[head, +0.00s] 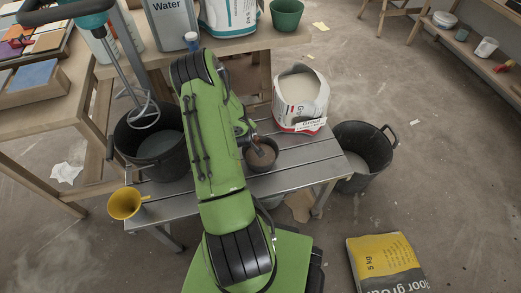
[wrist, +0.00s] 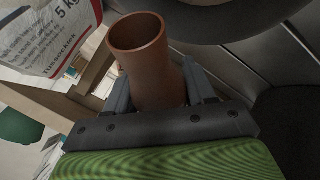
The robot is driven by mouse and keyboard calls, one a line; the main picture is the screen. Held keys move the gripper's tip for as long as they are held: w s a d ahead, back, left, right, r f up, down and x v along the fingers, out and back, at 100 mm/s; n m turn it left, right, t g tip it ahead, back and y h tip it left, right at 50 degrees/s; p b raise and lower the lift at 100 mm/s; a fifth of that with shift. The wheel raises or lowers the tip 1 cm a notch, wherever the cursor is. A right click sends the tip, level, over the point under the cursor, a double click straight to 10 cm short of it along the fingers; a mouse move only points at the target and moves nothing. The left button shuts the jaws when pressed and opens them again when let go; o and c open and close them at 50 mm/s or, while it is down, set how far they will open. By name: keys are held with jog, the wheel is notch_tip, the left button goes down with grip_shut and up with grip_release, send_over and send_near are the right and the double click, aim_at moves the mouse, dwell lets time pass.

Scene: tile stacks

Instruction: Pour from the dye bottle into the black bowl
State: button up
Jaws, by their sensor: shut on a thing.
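The brown dye bottle (wrist: 155,82) is between the two dark fingers of my gripper (wrist: 156,75) in the wrist view, with its open mouth showing. In the head view, my gripper (head: 252,138) is partly hidden behind my green arm, at the small black bowl (head: 262,162) on the grey slatted bench. Only a little of the bottle (head: 258,144) shows there, at the bowl's far rim. A brownish surface shows inside the bowl. A dark curved thing fills the top of the wrist view; I cannot tell surely whether it is the bowl. No stream is visible.
The grey bench (head: 310,160) also bears an open grout bag (head: 301,100) behind the bowl and a large black bucket (head: 150,150) with a mixer at left. Another black bucket (head: 365,155) stands right, on the floor.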

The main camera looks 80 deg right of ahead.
jog(key=shift+s+a+r+m+t+h, duration=0.1)
jog(key=shift+r+m+t+h, duration=0.15)
jog(key=shift+r+t+h, duration=0.25)
jog(key=shift+s+a+r+m+t+h, duration=0.1)
jog(key=shift+r+m+t+h, duration=0.15)
jog(key=shift+r+t+h, duration=0.25)
dwell(2.7)
jog(key=shift+s+t, duration=0.15)
jog(key=shift+t, duration=0.15)
dwell(0.4)
jog(key=shift+s+r+m, duration=0.1)
jog(key=shift+r+m, duration=0.2)
jog(key=shift+a+t+h, duration=0.1)
jog(key=shift+t+h, duration=0.3)
jog(key=shift+s+r, duration=0.1)
jog(key=shift+r, duration=0.1)
dwell(0.5)
jog(key=shift+s+a+t, duration=0.1)
jog(key=shift+t, duration=0.2)
jog(key=shift+s+r+m+h, duration=0.1)
jog(key=shift+r+m+h, duration=0.1)
jog(key=shift+m+h, duration=0.1)
jog(key=shift+s+a+r+t+h, duration=0.15)
jog(key=shift+s+r+t+h, duration=0.15)
jog(key=shift+t+h, duration=0.25)
dwell(1.1)
